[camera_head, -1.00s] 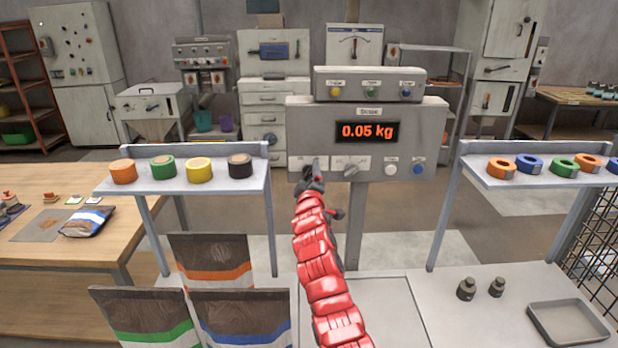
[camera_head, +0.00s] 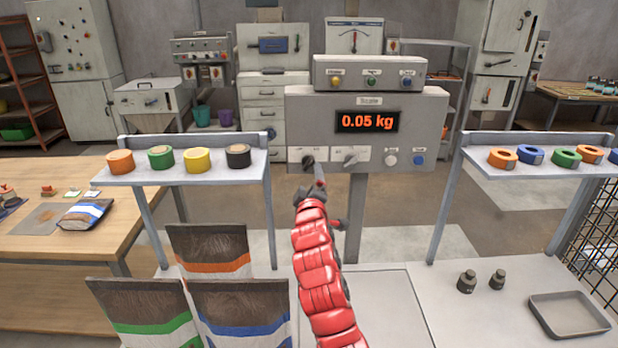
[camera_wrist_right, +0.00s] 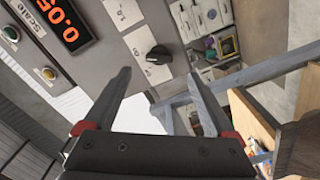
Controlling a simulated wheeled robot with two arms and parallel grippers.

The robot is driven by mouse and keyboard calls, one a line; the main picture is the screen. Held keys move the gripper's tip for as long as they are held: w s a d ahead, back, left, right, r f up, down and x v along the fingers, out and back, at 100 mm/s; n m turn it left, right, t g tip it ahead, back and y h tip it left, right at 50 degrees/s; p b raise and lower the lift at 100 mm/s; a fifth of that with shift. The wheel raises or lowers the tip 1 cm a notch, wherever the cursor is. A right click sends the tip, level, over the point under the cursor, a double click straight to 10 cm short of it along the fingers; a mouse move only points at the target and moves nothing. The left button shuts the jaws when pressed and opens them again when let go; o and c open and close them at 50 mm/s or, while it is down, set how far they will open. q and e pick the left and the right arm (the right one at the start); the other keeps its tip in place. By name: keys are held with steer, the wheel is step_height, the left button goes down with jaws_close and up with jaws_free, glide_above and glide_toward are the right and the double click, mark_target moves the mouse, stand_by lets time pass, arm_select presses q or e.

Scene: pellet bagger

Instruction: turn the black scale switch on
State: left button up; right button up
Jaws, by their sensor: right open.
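The scale (camera_head: 442,120) is a grey box on a post with an orange display (camera_head: 367,121) reading 0.05 kg. The black scale switch (camera_head: 308,161) is a dark knob at the lower left of its front, with small white labels beside it. It also shows in the right wrist view (camera_wrist_right: 158,54). My right gripper (camera_head: 311,184) is just below and in front of the switch. In the right wrist view its fingers (camera_wrist_right: 158,74) are open and empty, with the switch ahead between their tips, apparently apart from them. My left gripper is not in view.
A grey knob (camera_head: 350,160), a white button (camera_head: 391,160) and a blue button (camera_head: 418,160) sit right of the switch. A shelf (camera_head: 198,178) with colored tape rolls stands to the left, with bags (camera_head: 210,249) below. Another shelf (camera_head: 540,172) stands to the right.

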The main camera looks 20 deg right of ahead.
steer(key=b+v, duration=0.2)
steer(key=v, duration=0.7)
steer(key=shift+s+a, duration=0.15)
steer(key=shift+s, duration=0.2)
steer(key=shift+r, duration=0.1)
